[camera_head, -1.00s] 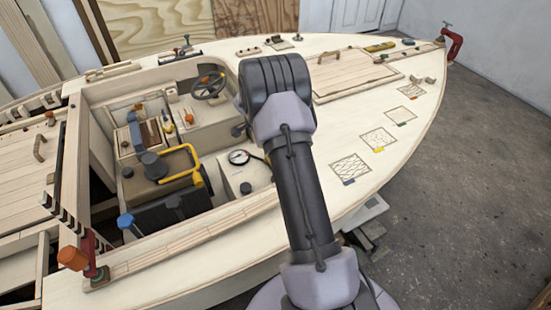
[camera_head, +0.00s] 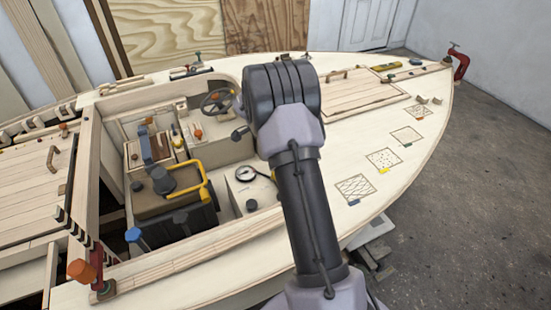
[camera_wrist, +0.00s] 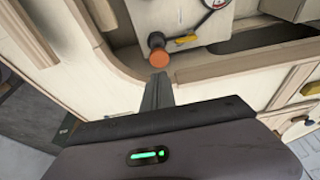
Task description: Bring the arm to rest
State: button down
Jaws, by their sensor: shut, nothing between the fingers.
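My arm (camera_head: 305,215) rises from the bottom of the head view. Its dark joint stands in front of the hull's cockpit edge and foredeck. My gripper is hidden in the head view. In the wrist view my gripper (camera_wrist: 158,80) shows as a narrow dark wedge of fingers, shut and empty. The fingertips point at the cockpit's inner edge. An orange round knob (camera_wrist: 159,58) appears just beyond the tips; I cannot tell how far apart they are.
The plywood hull (camera_head: 330,220) fills the middle. The cockpit holds a steering wheel (camera_head: 217,102), a yellow-handled box (camera_head: 175,190) and a gauge (camera_head: 245,173). A red clamp (camera_head: 459,62) stands at the bow, an orange-handled one (camera_head: 85,272) at the lower left. The concrete floor (camera_head: 480,200) at right is clear.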

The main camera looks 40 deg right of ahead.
jog(key=s+a+r+n+t+y, duration=0.1)
jog(key=s+a+r+n+t, duration=0.15)
jog(key=a+r, duration=0.6)
jog(key=s+a+r+n+t+y, duration=0.1)
jog(key=s+a+r+n, duration=0.25)
jog(key=a+r, duration=0.5)
jog(key=s+a+r+n+t+y, duration=0.1)
jog(key=s+a+r+n, duration=0.2)
jog(key=s+a+n, duration=0.2)
jog(key=s+a+r+n+t+y, duration=0.2)
jog(key=s+a+r+n, duration=0.2)
jog(key=s+a, duration=0.6)
jog(key=s+n, duration=0.1)
jog(key=s, duration=0.3)
jog(key=shift+s+a+r, duration=0.15)
jog(key=shift+s+a, duration=0.1)
